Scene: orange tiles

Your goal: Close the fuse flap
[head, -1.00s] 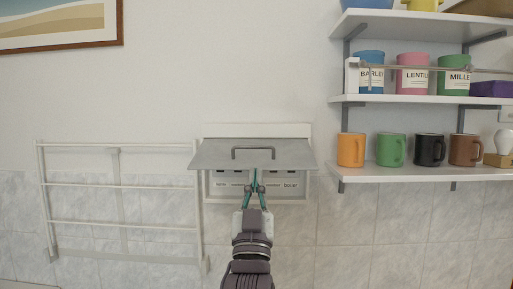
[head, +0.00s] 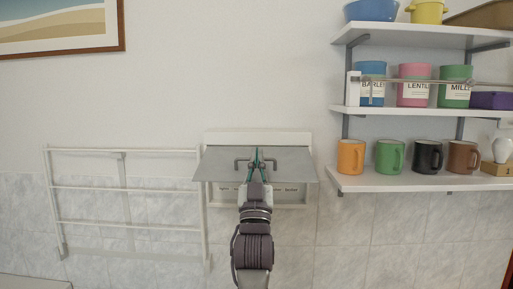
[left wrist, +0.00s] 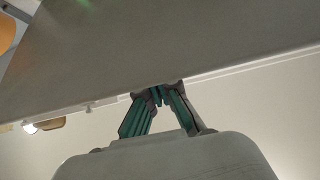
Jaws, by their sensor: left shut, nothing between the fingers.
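The fuse flap (head: 218,166) is a grey panel with a dark bar handle, on a white fuse box frame (head: 258,137) on the wall. It stands tilted outward, hinged near its top, with part of the fuse row showing below its lower edge. My left gripper (head: 257,154) has its green fingertips in front of the flap, by the handle; it is shut with nothing between the fingers. In the left wrist view the fingers (left wrist: 158,97) are close to the grey flap (left wrist: 150,50); I cannot tell whether they touch. My right gripper is not in view.
A white wall rack (head: 125,188) hangs to the left of the fuse box. To the right, shelves (head: 420,182) hold mugs and labelled canisters (head: 413,72). A framed picture (head: 60,22) hangs upper left. The wall above the fuse box is bare.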

